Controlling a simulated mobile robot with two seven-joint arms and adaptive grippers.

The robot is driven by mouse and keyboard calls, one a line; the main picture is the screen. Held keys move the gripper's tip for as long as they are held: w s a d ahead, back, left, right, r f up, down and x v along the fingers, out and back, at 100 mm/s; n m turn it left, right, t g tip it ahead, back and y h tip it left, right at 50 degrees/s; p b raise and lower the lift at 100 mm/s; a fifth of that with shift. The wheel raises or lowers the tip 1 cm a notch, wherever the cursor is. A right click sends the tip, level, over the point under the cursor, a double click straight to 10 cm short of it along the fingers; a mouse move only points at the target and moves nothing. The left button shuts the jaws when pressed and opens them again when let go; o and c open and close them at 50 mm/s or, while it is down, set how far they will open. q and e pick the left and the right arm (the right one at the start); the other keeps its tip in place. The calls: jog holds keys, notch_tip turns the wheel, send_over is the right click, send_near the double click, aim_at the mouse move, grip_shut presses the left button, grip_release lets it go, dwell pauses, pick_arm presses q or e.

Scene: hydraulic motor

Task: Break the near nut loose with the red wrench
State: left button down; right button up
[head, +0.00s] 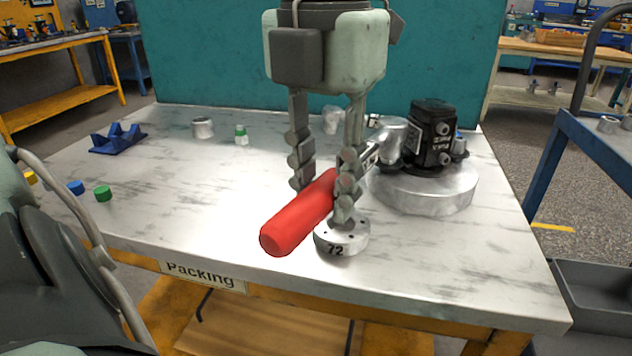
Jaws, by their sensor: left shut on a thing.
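My left gripper (323,193) hangs over the middle of the table with its fingers shut on the red handle of the wrench (290,222). The handle points toward the near left, and a grey metal part beyond the fingers points toward the motor. The black hydraulic motor (433,135) stands on a round metal base (425,192) at the right of the table. The near nut cannot be made out; the gripper and wrench cover the area left of the motor. I cannot tell whether the wrench touches a nut. My right gripper is not in view.
A round metal weight marked 72 (341,240) stands just below the gripper. A blue V-shaped holder (118,139), a metal cylinder (202,127), a green-and-white bottle (241,135) and small blue and green caps (103,193) stand on the left.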

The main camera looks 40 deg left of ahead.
pick_arm(q)
jog(key=shift+d+f+n+b, duration=0.3)
jog(key=shift+d+n, duration=0.2)
jog(key=shift+d, duration=0.2)
jog(key=shift+w, duration=0.1)
jog(key=shift+w+d, duration=0.1)
jog(key=shift+d, duration=0.25)
jog(key=shift+a+r+b, duration=0.1)
jog(key=shift+a+b, duration=0.15)
jog(key=shift+b, duration=0.15)
jog(key=shift+r+n, duration=0.25)
jog(key=shift+n, duration=0.05)
